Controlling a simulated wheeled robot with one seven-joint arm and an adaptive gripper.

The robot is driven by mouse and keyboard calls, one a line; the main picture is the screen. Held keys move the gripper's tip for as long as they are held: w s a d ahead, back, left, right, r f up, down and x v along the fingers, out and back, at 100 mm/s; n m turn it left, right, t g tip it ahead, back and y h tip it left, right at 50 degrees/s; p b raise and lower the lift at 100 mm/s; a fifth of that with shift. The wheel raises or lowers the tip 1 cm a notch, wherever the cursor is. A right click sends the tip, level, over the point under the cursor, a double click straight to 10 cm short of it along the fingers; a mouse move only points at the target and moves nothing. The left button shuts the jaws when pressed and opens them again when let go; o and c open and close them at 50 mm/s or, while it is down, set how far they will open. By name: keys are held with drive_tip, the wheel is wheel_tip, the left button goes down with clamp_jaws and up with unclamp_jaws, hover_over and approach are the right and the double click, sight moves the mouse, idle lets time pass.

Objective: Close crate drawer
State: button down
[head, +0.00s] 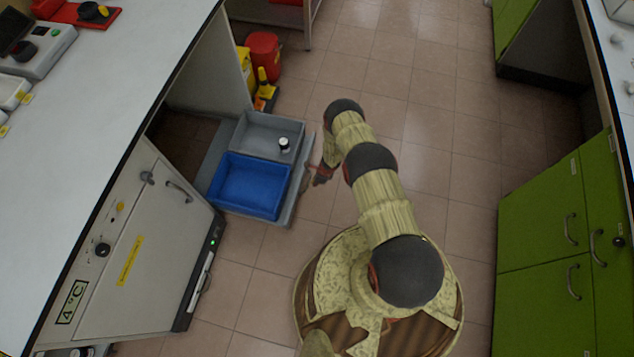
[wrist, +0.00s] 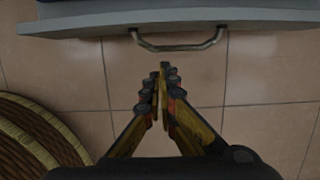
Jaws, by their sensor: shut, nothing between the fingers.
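The crate drawer (head: 288,216) is a grey pull-out tray low near the floor, standing out from under the left bench. It bears a blue crate (head: 250,187) and a grey crate (head: 268,136) behind it. In the wrist view the drawer's front (wrist: 250,20) crosses the top, with a metal bar handle (wrist: 178,42) on it. My gripper (head: 318,178) is just right of the drawer front in the head view. It also shows in the wrist view (wrist: 163,72), with its fingers together and empty, pointing at the handle with a small gap.
A small white-topped object (head: 284,144) stands in the grey crate. A 4°C fridge (head: 150,245) stands on the near side of the drawer. A red bin (head: 264,55) stands beyond it. Green cabinets (head: 545,235) line the right. The tiled floor (head: 420,120) between is clear.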

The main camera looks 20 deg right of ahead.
sight(307, 187)
drive_tip(key=w+a+f+b, duration=0.2)
drive_tip(key=f+b, duration=0.1)
drive_tip(key=shift+a+f, duration=0.15)
drive_tip(key=shift+a, duration=0.15)
drive_tip(key=shift+w+a+b, duration=0.35)
drive_tip(key=shift+a, duration=0.3)
drive_tip(key=shift+w+r, duration=0.1)
drive_tip(key=shift+r, duration=0.1)
